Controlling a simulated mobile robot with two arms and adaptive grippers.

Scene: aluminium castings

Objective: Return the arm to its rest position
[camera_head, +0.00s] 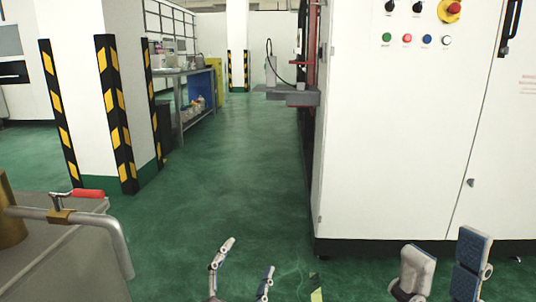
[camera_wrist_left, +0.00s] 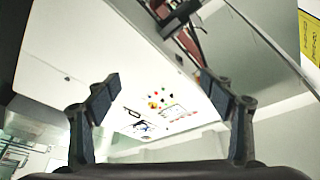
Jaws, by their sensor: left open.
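My left gripper (camera_head: 249,257) shows at the bottom middle of the head view, with its two fingers apart and nothing between them. In the left wrist view my left gripper (camera_wrist_left: 160,83) is also open and empty, and its fingers point towards the white cabinet with coloured buttons some way off. My right gripper (camera_head: 446,257) shows at the lower right of the head view, in front of the white cabinet. Its fingers stand apart with nothing seen between them. Both arms are mostly out of the picture.
A white machine cabinet (camera_head: 400,130) with a red emergency knob fills the right. A grey cart (camera_head: 75,265) with a bent metal pipe (camera_head: 120,250) stands at the lower left. A striped pillar (camera_head: 117,120) and a workbench (camera_head: 195,110) are further back. Green floor (camera_head: 225,170) is clear between.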

